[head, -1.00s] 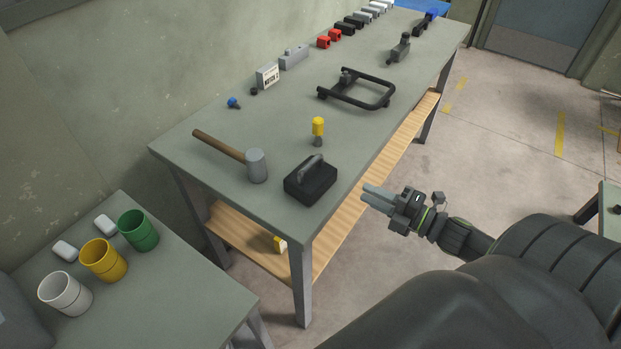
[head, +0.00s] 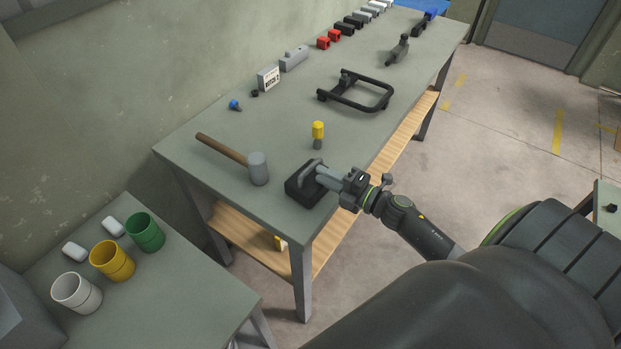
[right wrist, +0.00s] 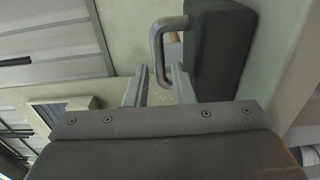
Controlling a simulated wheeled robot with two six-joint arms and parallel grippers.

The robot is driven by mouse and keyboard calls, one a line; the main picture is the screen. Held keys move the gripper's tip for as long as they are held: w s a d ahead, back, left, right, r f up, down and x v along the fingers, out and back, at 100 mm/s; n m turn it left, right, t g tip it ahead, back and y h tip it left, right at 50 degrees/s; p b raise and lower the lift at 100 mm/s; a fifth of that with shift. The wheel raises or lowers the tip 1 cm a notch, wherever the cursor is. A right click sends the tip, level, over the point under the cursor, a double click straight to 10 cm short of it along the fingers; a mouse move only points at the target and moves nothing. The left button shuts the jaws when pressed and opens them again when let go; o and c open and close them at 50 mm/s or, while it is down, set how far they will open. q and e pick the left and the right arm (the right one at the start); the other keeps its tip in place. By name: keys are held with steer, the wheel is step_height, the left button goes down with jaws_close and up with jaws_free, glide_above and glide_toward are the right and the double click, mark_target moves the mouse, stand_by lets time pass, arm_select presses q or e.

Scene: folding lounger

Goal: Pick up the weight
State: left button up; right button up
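The weight is a black block (head: 302,193) with a grey loop handle (head: 303,170), standing near the front corner of the long workbench (head: 220,190). My right gripper (head: 322,174) reaches in from the right at the handle. In the right wrist view, the two fingers (right wrist: 160,85) are apart, with the lower part of the handle (right wrist: 157,50) showing between their tips. I cannot tell whether they touch it. The black block (right wrist: 218,50) is beside the fingers on the right in that view. My left gripper is not in view.
A wooden-handled mallet (head: 258,169) lies left of the weight, and a yellow-topped tool (head: 318,131) stands behind it. A black frame (head: 357,92) lies farther back. A side table (head: 190,290) holds white, yellow and green cups. Bench space around the black frame is clear.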

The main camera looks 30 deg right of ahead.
mark_target(313, 168)
steer(key=shift+w+a+r, duration=0.1)
steer(key=shift+w+r, duration=0.1)
steer(key=shift+w, duration=0.2)
steer(key=p+x, duration=0.2)
steer(key=x, duration=0.1)
steer(key=shift+w, duration=0.2)
steer(key=shift+w+a+f, duration=0.1)
steer(key=shift+w+f, duration=0.05)
steer(key=shift+w, duration=0.25)
jaws_close()
stand_by(0.5)
